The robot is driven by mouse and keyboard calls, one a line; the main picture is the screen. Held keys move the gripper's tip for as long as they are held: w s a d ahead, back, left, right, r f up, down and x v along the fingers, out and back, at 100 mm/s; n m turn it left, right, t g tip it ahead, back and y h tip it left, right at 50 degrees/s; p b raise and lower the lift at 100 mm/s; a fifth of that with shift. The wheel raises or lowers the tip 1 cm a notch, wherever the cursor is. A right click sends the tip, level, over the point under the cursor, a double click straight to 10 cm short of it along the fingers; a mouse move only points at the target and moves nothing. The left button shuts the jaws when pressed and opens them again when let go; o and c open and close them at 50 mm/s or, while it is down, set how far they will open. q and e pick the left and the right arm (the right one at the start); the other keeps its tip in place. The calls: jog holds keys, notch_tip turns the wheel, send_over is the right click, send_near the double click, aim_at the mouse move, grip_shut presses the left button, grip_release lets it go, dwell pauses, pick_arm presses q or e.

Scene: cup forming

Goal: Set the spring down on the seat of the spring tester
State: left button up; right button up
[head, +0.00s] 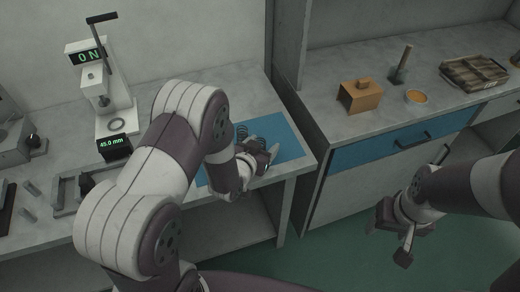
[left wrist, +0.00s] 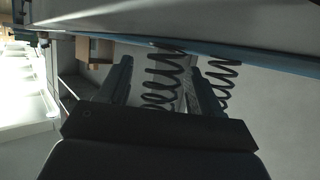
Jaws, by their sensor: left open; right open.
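The spring tester (head: 100,80) stands at the back left of the bench, its force display reading 0 N. Its seat (head: 113,124) shows a ring mark and looks empty. My left gripper (head: 262,154) is open, low over the blue mat (head: 290,138). In the left wrist view a dark coil spring (left wrist: 163,80) stands between the open fingers of the left gripper (left wrist: 158,66). A second spring (left wrist: 226,72) is beyond the right finger. In the head view a dark coil (head: 242,131) shows behind the gripper. My right gripper (head: 387,243) is open and empty above the floor.
A small display (head: 114,146) reads 45.0 mm in front of the tester. A dark fixture (head: 80,188) and small grey cylinders (head: 30,188) lie at the left.

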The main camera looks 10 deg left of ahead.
pick_arm(q)
jog(key=c, duration=1.1)
